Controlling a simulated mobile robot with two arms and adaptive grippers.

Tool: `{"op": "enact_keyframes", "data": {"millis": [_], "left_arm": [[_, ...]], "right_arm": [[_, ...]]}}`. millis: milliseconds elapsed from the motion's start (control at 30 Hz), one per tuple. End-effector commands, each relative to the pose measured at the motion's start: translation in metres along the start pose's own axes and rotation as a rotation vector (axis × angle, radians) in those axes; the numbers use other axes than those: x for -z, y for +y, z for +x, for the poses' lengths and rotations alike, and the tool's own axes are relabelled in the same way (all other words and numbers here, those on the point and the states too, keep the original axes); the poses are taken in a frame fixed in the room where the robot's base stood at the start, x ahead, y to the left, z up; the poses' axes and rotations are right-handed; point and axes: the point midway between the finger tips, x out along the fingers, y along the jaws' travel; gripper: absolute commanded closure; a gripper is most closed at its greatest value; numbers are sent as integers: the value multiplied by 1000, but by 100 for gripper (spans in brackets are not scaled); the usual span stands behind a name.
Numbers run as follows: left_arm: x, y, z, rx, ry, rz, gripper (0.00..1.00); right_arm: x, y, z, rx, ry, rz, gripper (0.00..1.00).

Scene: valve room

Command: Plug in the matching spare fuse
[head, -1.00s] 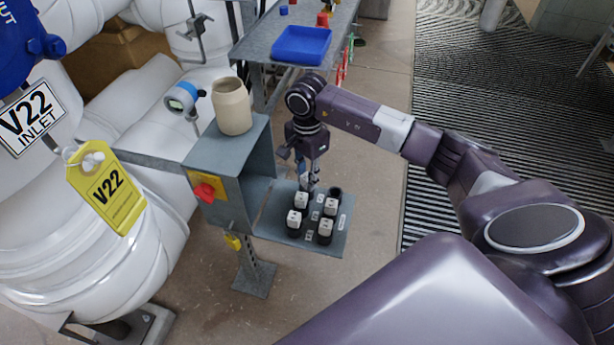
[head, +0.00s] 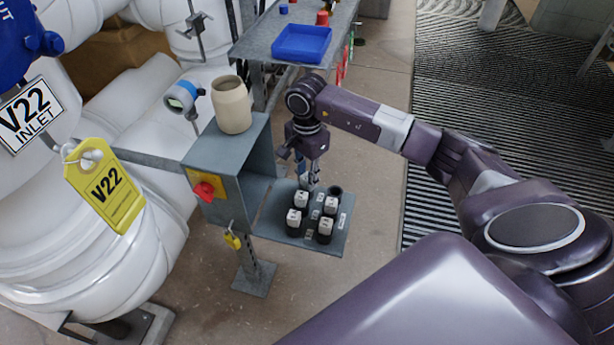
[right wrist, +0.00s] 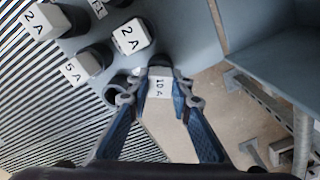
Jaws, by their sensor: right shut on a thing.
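My right gripper (head: 312,187) is at the far edge of the fuse panel (head: 275,232). In the right wrist view its fingers (right wrist: 160,98) are shut on a white fuse marked 10 A (right wrist: 159,86). A dark part sits at that fuse's far end; I cannot tell whether it is seated or just above the panel. Beside it is an open round socket (right wrist: 113,93), also visible in the head view (head: 335,191). Several white-topped fuses stand on the panel, including two marked 2 A (right wrist: 130,36) (right wrist: 40,21) and one marked 5 A (right wrist: 75,71). My left gripper is out of view.
The panel joins an open grey box (head: 228,165) with a red switch (head: 204,191) and a beige jar (head: 232,106) on top. A bench with a blue tray (head: 302,43) stands behind. White pipes with a yellow V22 tag (head: 106,188) fill the left.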

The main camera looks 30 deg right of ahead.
Motion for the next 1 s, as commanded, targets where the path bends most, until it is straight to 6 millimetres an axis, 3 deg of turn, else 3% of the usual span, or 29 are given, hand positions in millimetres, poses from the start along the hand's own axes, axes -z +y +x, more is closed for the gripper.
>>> {"op": "enact_keyframes", "data": {"millis": [233, 267, 433, 633, 800, 1000], "left_arm": [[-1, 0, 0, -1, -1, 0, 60], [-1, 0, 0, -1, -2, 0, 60], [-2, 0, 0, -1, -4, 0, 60], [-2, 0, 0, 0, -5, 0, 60], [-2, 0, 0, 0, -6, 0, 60], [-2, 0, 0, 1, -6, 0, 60]], "right_arm": [[0, 0, 0, 0, 0, 0, 99], [0, 0, 0, 0, 0, 0, 79], [0, 0, 0, 0, 0, 0, 61], [0, 0, 0, 0, 0, 0, 60], [0, 0, 0, 0, 0, 0, 43], [0, 0, 0, 0, 0, 0, 43]]}}
